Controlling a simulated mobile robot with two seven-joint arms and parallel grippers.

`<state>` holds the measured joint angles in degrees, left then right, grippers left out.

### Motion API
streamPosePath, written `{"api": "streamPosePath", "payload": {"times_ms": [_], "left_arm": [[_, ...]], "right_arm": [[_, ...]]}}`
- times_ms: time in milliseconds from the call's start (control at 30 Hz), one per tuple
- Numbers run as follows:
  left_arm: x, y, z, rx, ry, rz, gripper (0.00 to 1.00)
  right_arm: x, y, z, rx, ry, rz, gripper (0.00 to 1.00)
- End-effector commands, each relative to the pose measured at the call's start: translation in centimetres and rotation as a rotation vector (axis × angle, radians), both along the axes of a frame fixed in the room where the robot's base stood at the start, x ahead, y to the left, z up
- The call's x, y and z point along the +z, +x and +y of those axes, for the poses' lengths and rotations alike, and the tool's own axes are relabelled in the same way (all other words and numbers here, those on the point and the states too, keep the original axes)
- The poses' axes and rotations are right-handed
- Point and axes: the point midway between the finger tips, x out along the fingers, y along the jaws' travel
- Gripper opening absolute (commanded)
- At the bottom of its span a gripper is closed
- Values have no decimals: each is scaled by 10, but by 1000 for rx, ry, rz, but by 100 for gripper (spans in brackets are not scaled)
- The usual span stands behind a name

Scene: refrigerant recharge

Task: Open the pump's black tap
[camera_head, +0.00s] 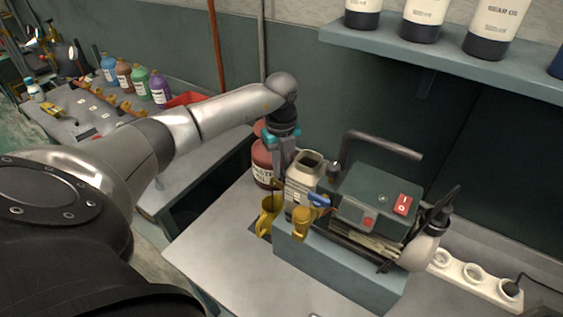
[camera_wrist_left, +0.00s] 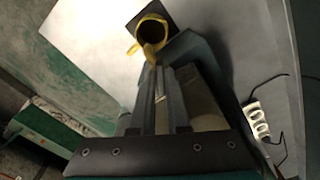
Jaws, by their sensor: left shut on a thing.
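The pump (camera_head: 376,195) has a dark green body with a red switch and stands on a blue-grey block. A blue-handled tap (camera_head: 319,200) sits on brass fittings at its front left. My left gripper (camera_head: 279,173) points down at the pump's left side, by the brass fittings. Its jaws are shut on a small part there, which I take to be the black tap; the fingers mostly hide it. In the left wrist view the gripper (camera_wrist_left: 160,72) has its fingers close together, just short of a yellow cup (camera_wrist_left: 152,30). My right gripper is out of view.
The yellow cup (camera_head: 268,217) stands close under the fittings. A dark red bottle (camera_head: 262,165) stands behind my gripper. A power strip (camera_head: 472,272) lies at right, and a shelf (camera_head: 450,66) with bottles hangs above. The bench's front left is clear.

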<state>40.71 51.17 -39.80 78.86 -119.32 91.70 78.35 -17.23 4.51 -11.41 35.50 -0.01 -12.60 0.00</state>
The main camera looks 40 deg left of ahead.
Motion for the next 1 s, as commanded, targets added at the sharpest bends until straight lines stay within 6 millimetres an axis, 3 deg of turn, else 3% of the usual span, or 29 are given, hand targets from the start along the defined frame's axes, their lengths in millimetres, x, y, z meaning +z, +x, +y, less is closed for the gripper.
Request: {"api": "streamPosePath", "payload": {"times_ms": [400,1000], "left_arm": [[2,0,1,260,2,-3,0],[1,0,2,327,2,-5,0]], "right_arm": [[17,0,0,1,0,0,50],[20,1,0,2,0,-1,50]]}}
